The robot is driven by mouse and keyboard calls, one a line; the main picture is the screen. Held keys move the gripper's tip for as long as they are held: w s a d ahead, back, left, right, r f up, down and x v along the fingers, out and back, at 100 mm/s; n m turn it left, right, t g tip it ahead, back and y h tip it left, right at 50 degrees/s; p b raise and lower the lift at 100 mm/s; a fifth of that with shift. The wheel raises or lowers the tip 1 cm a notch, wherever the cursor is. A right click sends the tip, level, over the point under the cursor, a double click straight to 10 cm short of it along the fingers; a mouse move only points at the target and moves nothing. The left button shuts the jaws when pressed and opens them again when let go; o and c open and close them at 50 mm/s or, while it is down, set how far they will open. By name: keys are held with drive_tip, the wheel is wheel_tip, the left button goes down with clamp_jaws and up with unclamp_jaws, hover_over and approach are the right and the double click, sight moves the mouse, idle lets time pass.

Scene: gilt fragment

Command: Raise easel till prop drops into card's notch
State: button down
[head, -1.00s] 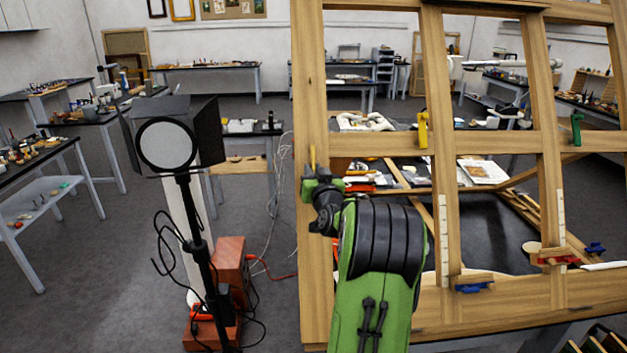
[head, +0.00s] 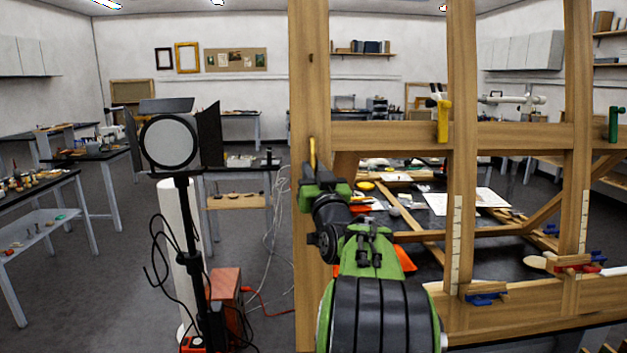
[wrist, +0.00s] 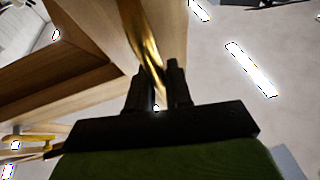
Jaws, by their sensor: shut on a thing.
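The wooden easel (head: 309,240) stands as a large open frame across the right half of the head view. A thin brass-coloured piece (head: 312,152) shows against its left post. My gripper (head: 318,172) is at that post, shut on the brass piece, which also shows between the fingers in the wrist view (wrist: 150,52). A slanting wooden strut (head: 562,205) behind the frame may be the prop. Pale marked strips (head: 457,240) lie along two inner posts. I cannot make out the card's notch or whether the strut touches it.
A studio lamp (head: 170,142) on a black stand is left of the easel, with loose cables and a red-brown box (head: 226,290) by its foot. A dark table with papers (head: 465,200) lies behind the frame. Open floor shows at the left.

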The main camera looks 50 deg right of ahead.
drive_tip(key=shift+w+d, duration=0.2)
drive_tip(key=c, duration=1.1)
unclamp_jaws()
drive_tip(key=b+v, duration=0.6)
drive_tip(key=v, duration=1)
